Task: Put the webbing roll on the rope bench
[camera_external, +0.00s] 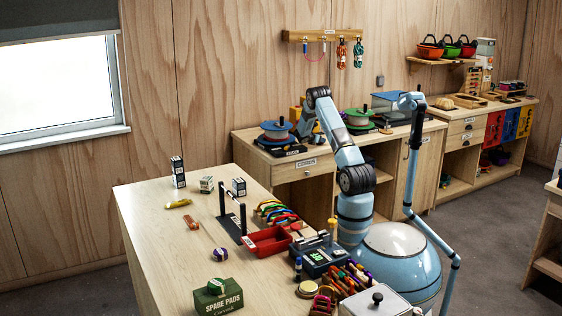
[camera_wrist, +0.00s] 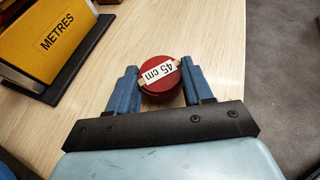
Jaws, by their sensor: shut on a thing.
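My gripper (camera_wrist: 160,85) is shut on a red webbing roll (camera_wrist: 160,92) with a white "45 cm" label, one blue finger on each side. The roll is over the pale wooden top of the rope bench (camera_wrist: 215,45); whether it touches the top I cannot tell. In the external view the bench (camera_external: 255,170) stands against the back wall, and my arm reaches over it. My gripper is mostly hidden behind my arm there, and the roll cannot be made out.
A yellow "METRES" box (camera_wrist: 55,42) on a black base stands left of my gripper. Rope spools (camera_external: 277,130) and (camera_external: 358,117) stand on the bench. The bench edge and grey floor (camera_wrist: 285,70) lie to the right. The near table (camera_external: 150,215) holds boxes and gear.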

